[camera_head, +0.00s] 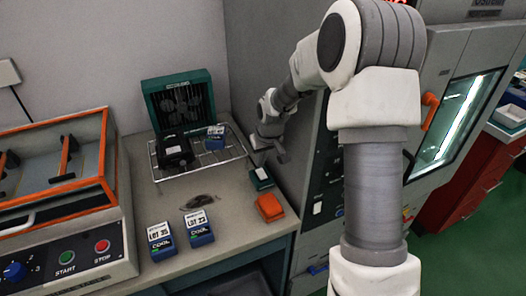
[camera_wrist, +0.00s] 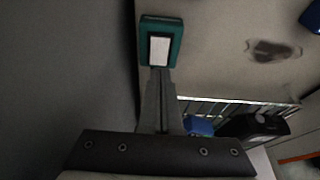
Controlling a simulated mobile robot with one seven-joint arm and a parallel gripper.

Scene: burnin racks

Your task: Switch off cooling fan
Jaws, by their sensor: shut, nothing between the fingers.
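The cooling fan (camera_head: 181,104) is a green box with a dark fan grille, standing at the back of the bench against the wall. A small green switch box with a white rocker (camera_head: 261,178) sits on the bench's right side, by the grey cabinet. In the wrist view the switch box (camera_wrist: 161,42) lies just beyond my fingertips, its white rocker facing the camera. My gripper (camera_wrist: 158,72) is shut and empty, its tips at the lower edge of the rocker in that view. I cannot tell whether they touch it. In the head view my gripper (camera_head: 268,157) is just behind the switch box.
A wire rack (camera_head: 165,173) before the fan holds a black device (camera_head: 174,151) and a blue box (camera_head: 215,138). Two blue labelled boxes (camera_head: 160,241) (camera_head: 199,228) and an orange box (camera_head: 270,207) stand nearer. A START/STOP machine (camera_head: 75,250) is left; the cabinet (camera_head: 310,165) borders right.

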